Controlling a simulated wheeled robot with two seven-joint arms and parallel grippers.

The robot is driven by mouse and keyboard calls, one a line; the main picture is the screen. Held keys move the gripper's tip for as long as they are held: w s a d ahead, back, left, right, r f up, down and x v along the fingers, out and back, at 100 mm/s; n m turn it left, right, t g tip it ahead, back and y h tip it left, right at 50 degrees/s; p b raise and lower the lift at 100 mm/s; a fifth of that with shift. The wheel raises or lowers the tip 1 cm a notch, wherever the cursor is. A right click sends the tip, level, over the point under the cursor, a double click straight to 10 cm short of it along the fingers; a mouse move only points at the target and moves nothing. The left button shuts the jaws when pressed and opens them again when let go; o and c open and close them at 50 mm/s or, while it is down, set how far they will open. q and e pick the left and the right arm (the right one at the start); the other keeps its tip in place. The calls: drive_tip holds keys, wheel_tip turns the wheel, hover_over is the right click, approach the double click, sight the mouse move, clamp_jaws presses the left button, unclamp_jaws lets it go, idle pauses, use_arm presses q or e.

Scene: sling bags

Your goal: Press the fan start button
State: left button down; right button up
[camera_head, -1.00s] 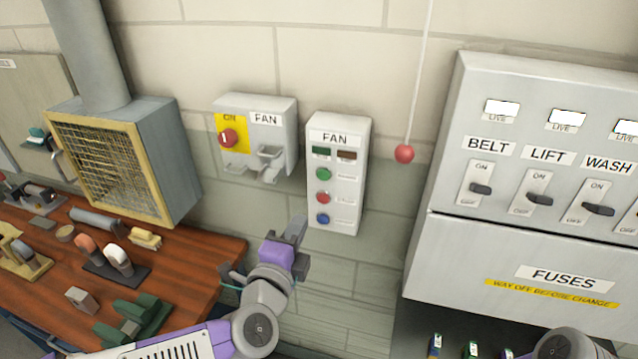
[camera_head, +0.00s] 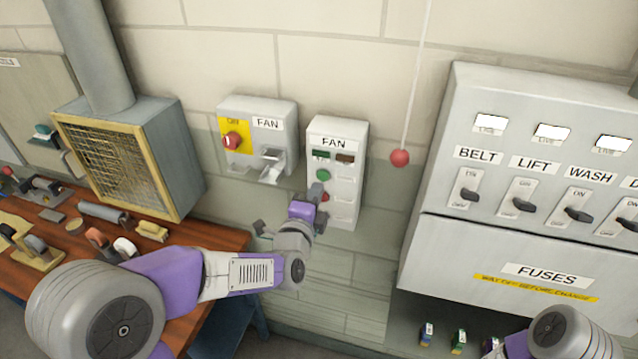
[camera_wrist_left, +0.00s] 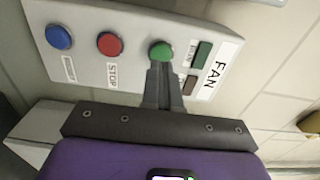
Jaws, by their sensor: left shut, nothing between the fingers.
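The fan control box (camera_head: 347,140) is a grey panel on the wall labelled FAN. Its green button (camera_head: 323,175) shows just above my left gripper (camera_head: 317,190). The red button (camera_head: 324,197) is partly hidden by the gripper, and the blue one is hidden in the head view. In the left wrist view the left gripper (camera_wrist_left: 163,72) is shut and empty. Its fingertips lie over the lower edge of the green button (camera_wrist_left: 161,50); I cannot tell whether they touch it. The red STOP button (camera_wrist_left: 110,44) and blue button (camera_wrist_left: 59,37) are clear to the left there.
A FAN switch box (camera_head: 257,140) with a red rotary knob is left of the control box. A red ball on a cord (camera_head: 400,158) hangs to its right. The large fuse cabinet (camera_head: 520,235) stands further right. A wooden bench (camera_head: 215,240) with tools is at left.

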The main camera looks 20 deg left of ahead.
sight(323, 177)
use_arm(q)
drive_tip(key=shift+w, duration=1.5)
drive_tip(key=shift+a, duration=0.1)
